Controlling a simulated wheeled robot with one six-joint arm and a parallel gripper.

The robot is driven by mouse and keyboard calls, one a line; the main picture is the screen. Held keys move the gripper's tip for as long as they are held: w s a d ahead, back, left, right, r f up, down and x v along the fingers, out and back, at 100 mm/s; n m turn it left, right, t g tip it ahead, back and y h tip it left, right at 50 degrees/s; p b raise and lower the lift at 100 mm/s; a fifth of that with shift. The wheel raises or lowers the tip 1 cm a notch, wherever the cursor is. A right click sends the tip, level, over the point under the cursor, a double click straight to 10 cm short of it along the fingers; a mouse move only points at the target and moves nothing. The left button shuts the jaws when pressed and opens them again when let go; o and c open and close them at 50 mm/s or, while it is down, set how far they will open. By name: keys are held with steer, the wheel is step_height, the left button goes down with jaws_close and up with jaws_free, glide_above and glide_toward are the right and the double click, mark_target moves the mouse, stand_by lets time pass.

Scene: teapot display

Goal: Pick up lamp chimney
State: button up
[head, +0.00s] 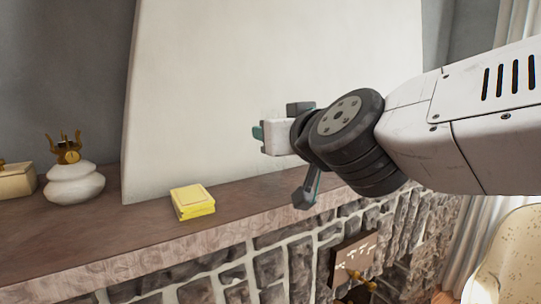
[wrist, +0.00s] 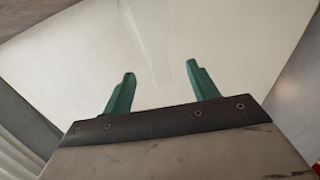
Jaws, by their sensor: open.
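I cannot make out a lamp chimney in either view. A squat white lamp base (head: 75,184) with a brass, pronged burner (head: 67,149) stands upright at the left of the mantel; no glass is discernible on it. My gripper (head: 258,134) is in the air above the mantel, to the right of the lamp base and higher than the yellow box. In the wrist view its two green fingers (wrist: 160,70) are apart with nothing between them, against a pale panel.
A yellow box (head: 192,201) lies on the brown mantel shelf (head: 130,232). A beige box (head: 16,180) sits at the far left edge. A large white panel (head: 215,90) rises behind the shelf. Stonework (head: 285,265) with a dark plaque is below.

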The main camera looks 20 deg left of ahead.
steer(key=x, duration=0.7)
steer(key=shift+w+d+f, duration=0.1)
steer(key=shift+w+d, duration=0.1)
steer(key=shift+w, duration=0.05)
jaws_close()
